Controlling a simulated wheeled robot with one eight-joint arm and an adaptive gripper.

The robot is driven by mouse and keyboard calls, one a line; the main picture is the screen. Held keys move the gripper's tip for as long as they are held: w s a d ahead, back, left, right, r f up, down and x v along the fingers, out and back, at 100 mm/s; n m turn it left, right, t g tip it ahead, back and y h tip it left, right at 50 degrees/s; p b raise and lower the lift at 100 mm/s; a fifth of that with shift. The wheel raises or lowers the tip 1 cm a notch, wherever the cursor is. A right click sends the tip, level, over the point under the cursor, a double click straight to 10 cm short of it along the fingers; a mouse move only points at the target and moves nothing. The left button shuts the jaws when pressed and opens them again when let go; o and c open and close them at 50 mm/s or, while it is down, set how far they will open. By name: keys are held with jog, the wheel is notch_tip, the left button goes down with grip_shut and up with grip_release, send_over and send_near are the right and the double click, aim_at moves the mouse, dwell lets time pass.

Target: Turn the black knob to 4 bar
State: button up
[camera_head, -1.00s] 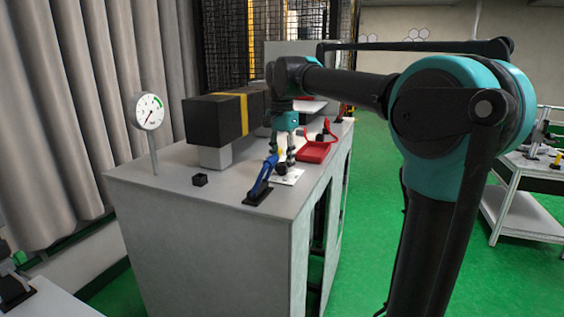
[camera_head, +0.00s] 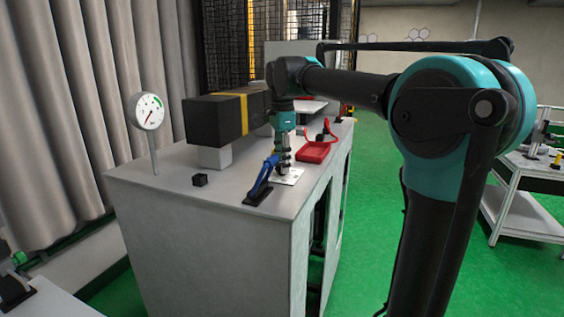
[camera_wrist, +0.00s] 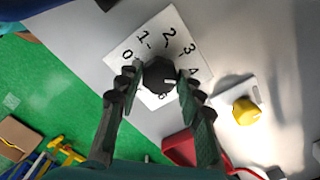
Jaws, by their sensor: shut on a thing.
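The black knob (camera_wrist: 157,74) sits on a white plate (camera_wrist: 118,57) with a printed number scale. My gripper (camera_wrist: 156,84) comes down on it from above, one finger on each side, shut on the knob. The knob's white mark points right in the wrist view, near the 4; a finger partly covers that side, so its exact reading is unclear. In the head view my gripper (camera_head: 284,158) stands upright over the plate (camera_head: 289,176) and hides the knob.
A blue lever (camera_head: 264,176) stands close left of my gripper. A red box (camera_head: 313,152) is close at the right. A yellow knob (camera_wrist: 246,110) shows in the wrist view. A black block with a yellow stripe (camera_head: 213,119) stands behind. The cabinet top's front left is mostly clear.

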jog(key=o, duration=1.2)
jog(key=shift+c, duration=0.2)
notch_tip(320, 180, up, 12)
